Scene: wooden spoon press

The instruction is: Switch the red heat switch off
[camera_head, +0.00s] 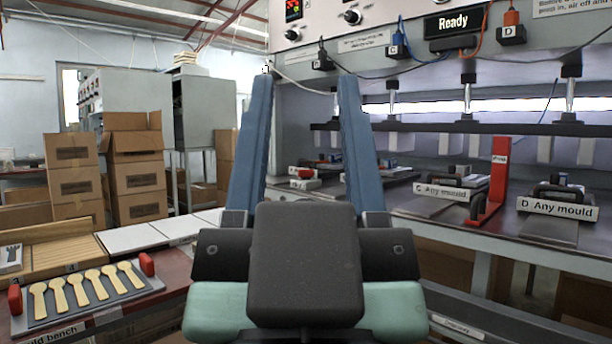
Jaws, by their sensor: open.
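My gripper (306,78) is open and empty. Its two long blue fingers point up and forward at the press, one on each side of the picture's middle. No part that I can surely call the red heat switch shows. An orange-red part (511,18) sits on a black block marked D at the upper right. The panel's top is cut off by the frame, and my fingers hide parts of the press.
Moulds C (451,190) and D (556,208) lie on the press bench at right, with a red upright bracket (495,180) between them. A tray of wooden spoons (92,304) lies at lower left. Cardboard boxes (135,170) stand behind. Cables hang across the panel.

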